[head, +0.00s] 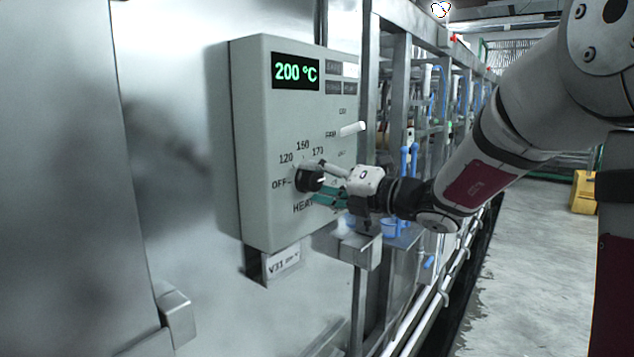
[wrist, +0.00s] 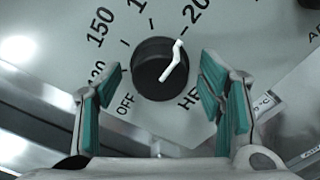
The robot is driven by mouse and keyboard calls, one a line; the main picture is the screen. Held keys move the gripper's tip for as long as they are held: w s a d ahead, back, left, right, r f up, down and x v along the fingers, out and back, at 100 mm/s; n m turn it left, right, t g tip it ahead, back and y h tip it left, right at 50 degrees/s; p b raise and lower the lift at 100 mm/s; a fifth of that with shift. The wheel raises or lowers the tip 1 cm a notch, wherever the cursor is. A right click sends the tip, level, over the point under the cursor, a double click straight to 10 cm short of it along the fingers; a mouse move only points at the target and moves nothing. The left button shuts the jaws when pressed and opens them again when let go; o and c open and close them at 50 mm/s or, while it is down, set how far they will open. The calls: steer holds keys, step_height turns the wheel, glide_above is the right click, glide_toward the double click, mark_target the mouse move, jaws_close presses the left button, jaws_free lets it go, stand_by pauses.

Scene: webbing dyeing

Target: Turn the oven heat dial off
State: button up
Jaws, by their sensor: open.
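The heat dial (head: 309,177) is a black round knob low on the grey control box (head: 262,150). In the wrist view the dial (wrist: 150,75) has a bent white pointer, one end aimed up and right towards the 200 mark. The OFF mark is at its lower left. The green display (head: 296,72) reads 200 °C. My gripper (head: 322,184) is at the dial. In the wrist view my gripper (wrist: 160,80) is open, its teal-padded fingers on either side of the dial, with visible gaps. Part of the dial's right side is hidden in the head view.
A white lever (head: 352,129) sticks out of the box above and right of the dial. A metal frame (head: 400,80) with blue hoses stands beside the box. A steel wall (head: 60,180) is at left; open floor (head: 530,260) lies at right.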

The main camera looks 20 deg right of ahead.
steer(key=shift+w+a, duration=0.15)
steer(key=shift+w, duration=0.05)
steer(key=c, duration=1.1)
steer(key=shift+c, duration=0.2)
